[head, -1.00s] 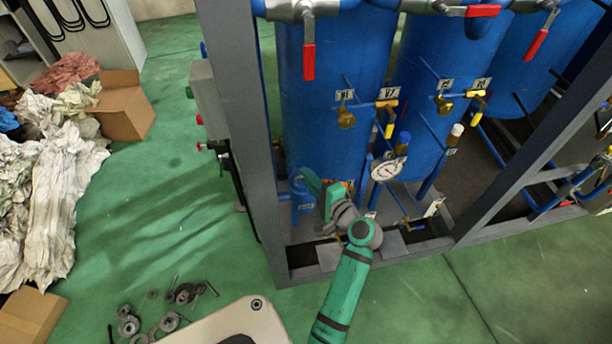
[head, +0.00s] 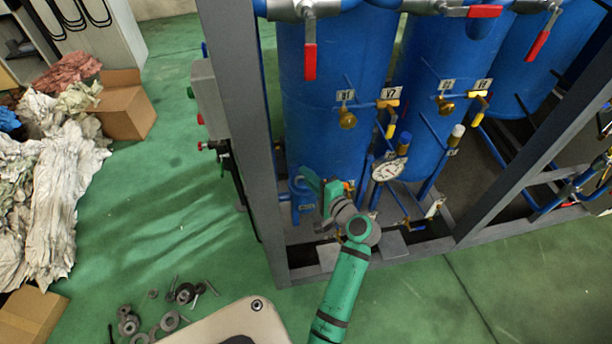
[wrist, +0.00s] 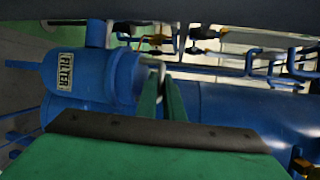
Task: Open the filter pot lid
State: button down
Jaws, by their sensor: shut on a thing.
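The blue filter pot (head: 301,208) stands low beside the frame post in the head view. In the wrist view the filter pot (wrist: 72,78) carries a white FILTER label, and its round blue lid end (wrist: 128,78) faces my fingers. My gripper (head: 318,186) is at the pot's upper right side in the head view. In the wrist view my gripper (wrist: 163,85) has its green fingers close together, shut on a small pale part at the lid end, apparently the lid's handle. The fingers hide much of it. I cannot tell whether the lid is apart from the pot.
Large blue tanks (head: 333,100) stand right behind the pot. A grey frame post (head: 240,130) rises close on the left. A pressure gauge (head: 387,168) and thin blue pipes are close on the right.

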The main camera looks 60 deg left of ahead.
jog(key=shift+s+a, duration=0.1)
jog(key=shift+s, duration=0.2)
dwell(0.6)
jog(key=shift+s, duration=0.15)
